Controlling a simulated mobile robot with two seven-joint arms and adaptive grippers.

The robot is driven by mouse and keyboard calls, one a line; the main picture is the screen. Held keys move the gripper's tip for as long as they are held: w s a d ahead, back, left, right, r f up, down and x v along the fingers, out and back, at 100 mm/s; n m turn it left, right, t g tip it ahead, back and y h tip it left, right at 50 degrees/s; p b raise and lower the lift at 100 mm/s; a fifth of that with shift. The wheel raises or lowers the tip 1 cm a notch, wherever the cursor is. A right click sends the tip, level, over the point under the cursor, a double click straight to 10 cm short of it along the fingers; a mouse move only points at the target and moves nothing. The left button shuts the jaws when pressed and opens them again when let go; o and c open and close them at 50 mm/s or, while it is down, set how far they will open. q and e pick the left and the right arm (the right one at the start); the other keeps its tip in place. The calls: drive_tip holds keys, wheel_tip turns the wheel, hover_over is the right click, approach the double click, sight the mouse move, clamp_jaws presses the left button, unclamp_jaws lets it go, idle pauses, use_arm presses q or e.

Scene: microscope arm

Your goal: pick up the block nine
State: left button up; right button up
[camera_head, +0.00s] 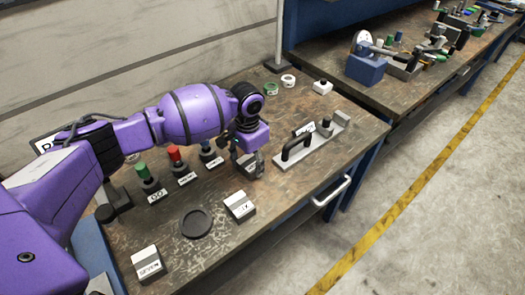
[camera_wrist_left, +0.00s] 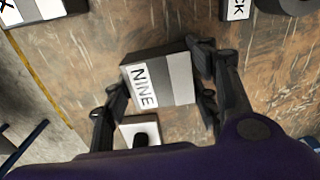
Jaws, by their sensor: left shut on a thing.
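In the left wrist view, block nine (camera_wrist_left: 176,80), a grey block with a white label reading NINE, is between the fingers of my left gripper (camera_wrist_left: 160,88). The gripper is shut on it, one finger at each end. In the head view, my left gripper (camera_head: 247,158) points down over the middle of the workbench. The grey block is hard to tell from the dark fingers there. Whether it touches the bench top cannot be told. My right gripper is not in view.
Labelled blocks (camera_head: 240,205) (camera_head: 147,262) and a black disc (camera_head: 196,222) lie on the workbench (camera_head: 285,210). Green (camera_head: 143,171), red (camera_head: 174,155) and blue (camera_head: 206,147) buttons stand left of my gripper. A plate with a black handle (camera_head: 297,146) is close on its right.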

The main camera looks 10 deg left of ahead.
use_arm(q)
drive_tip(key=c, duration=0.5)
drive_tip(key=shift+r, duration=0.1)
clamp_jaws()
